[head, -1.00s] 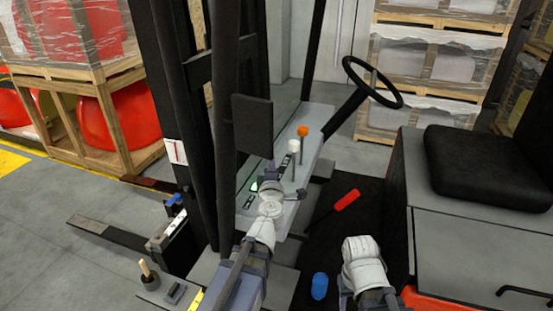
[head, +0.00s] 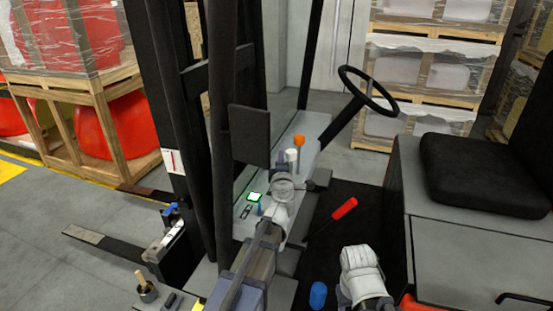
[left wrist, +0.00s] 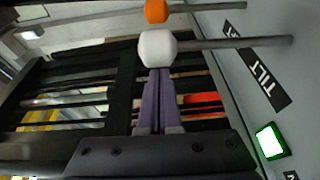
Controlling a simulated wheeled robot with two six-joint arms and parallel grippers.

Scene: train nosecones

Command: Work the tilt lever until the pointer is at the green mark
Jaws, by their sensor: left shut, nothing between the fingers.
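Two levers stand on the grey console, one with a white knob (head: 291,155) and one with an orange knob (head: 300,140). In the left wrist view the white knob (left wrist: 157,48) is right at the tips of my left gripper (left wrist: 156,72), with the orange knob (left wrist: 157,11) beyond it. The gripper's purple fingers are shut with nothing between them; I cannot tell whether they touch the knob. A TILT label (left wrist: 258,78) lies beside the levers. A white plate with a red mark (head: 173,161) is on the mast; I cannot make out a pointer or green mark.
A small green-framed screen (head: 255,196) shines white on the console. A steering wheel (head: 368,91) and black seat (head: 484,173) are to the right. A red-handled lever (head: 344,208) rises from the floor. The dark mast stands close on the left.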

